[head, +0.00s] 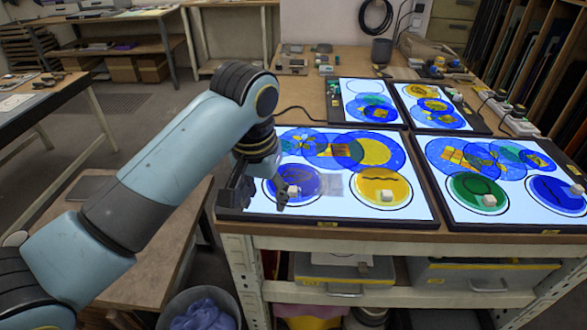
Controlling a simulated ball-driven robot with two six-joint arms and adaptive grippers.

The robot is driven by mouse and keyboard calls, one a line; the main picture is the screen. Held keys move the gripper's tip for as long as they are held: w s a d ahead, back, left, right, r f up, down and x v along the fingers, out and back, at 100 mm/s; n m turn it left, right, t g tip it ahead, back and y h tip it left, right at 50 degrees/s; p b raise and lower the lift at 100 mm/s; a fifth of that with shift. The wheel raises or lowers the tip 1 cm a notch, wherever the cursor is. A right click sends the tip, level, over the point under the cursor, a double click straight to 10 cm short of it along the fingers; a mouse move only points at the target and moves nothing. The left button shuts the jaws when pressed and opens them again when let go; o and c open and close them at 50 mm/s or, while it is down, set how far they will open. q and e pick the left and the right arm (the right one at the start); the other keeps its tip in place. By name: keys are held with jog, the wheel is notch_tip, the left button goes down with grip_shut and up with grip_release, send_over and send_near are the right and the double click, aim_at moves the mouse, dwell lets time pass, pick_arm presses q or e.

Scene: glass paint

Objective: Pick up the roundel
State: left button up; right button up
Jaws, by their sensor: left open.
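Several round coloured glass roundels lie on lit white panels on the workbench. On the front left panel (340,213), a blue roundel (308,181) and a yellow roundel (370,184) lie in the front row, each bearing a small white block. On the front right panel (520,217) are a green roundel (466,190) and another blue roundel (548,190). My left gripper (261,199) is open, pointing down at the left edge of the nearest blue roundel and hiding part of it. I cannot tell whether they touch. My right gripper is out of view.
Larger overlapping blue and yellow discs (375,152) lie behind the front row. Two smaller lit panels stand farther back. A lower wooden table (150,265) is left of the bench, with a bin (205,308) below. Drawers (345,275) sit under the bench top.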

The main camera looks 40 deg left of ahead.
aim_at(293, 183)
pick_arm(q)
jog(key=w+a+r+n+g, duration=0.1)
jog(key=w+r+n, duration=0.1)
jog(key=w, duration=0.3)
jog(key=w+a+r+n, duration=0.1)
jog(key=w+r, duration=0.2)
jog(key=w, duration=0.2)
jog(key=shift+h, duration=0.3)
jog(key=f, duration=1)
jog(key=shift+w+d+f+p, duration=0.25)
jog(key=shift+d+f+p, duration=0.05)
jog(key=shift+d+f, duration=0.1)
jog(key=shift+r, duration=0.1)
grip_shut()
